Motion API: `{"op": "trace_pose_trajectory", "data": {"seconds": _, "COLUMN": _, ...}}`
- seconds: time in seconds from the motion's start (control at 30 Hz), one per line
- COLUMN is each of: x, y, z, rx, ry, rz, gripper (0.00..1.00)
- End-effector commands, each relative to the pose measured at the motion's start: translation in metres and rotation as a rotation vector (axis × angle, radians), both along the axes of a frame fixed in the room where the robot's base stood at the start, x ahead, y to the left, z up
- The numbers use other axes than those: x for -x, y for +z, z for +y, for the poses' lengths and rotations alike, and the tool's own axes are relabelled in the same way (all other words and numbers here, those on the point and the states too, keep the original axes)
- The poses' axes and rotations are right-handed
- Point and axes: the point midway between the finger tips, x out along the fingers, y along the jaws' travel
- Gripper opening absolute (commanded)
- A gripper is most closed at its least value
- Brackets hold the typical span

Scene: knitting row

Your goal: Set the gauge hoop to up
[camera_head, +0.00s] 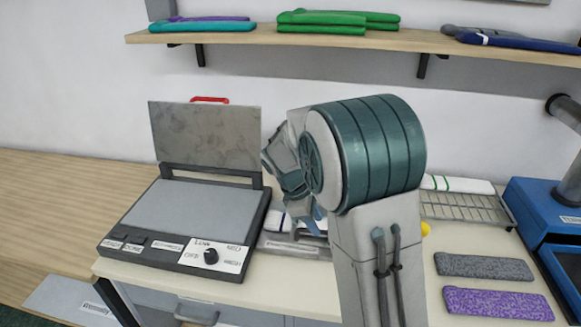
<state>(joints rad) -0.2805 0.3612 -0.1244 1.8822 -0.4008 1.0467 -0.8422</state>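No part in view is clearly marked as the gauge hoop, and my arm hides part of the worktop where it could be. My gripper (301,205) is beyond my large teal wrist joint, near the right side of a grey press. Its fingers are mostly hidden, so I cannot tell whether it is open or shut or touching anything. The grey press (185,212) has its lid plate (205,138) standing upright, with a red handle (209,99) at the top. A grey tray-like thing (290,247) with white and blue pieces is partly hidden behind my arm.
The press has a black knob (211,257) at its front. A wire rack (462,207), grey strip (484,267) and purple strip (497,304) lie right of my arm. A blue machine (540,220) stands far right. A shelf (230,34) with folded knits runs above.

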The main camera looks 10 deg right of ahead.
Motion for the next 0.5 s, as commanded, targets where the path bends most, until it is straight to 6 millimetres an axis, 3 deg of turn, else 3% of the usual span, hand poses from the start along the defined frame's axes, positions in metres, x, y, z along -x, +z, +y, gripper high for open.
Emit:
{"op": "trace_pose_trajectory", "data": {"seconds": 0.23, "x": 0.020, "y": 0.018, "z": -0.003, "rx": -0.050, "ry": -0.106, "rz": -0.062, "gripper": 0.34}}
{"op": "trace_pose_trajectory", "data": {"seconds": 0.5, "x": 0.088, "y": 0.058, "z": -0.010, "rx": -0.199, "ry": -0.460, "rz": -0.235, "gripper": 0.34}}
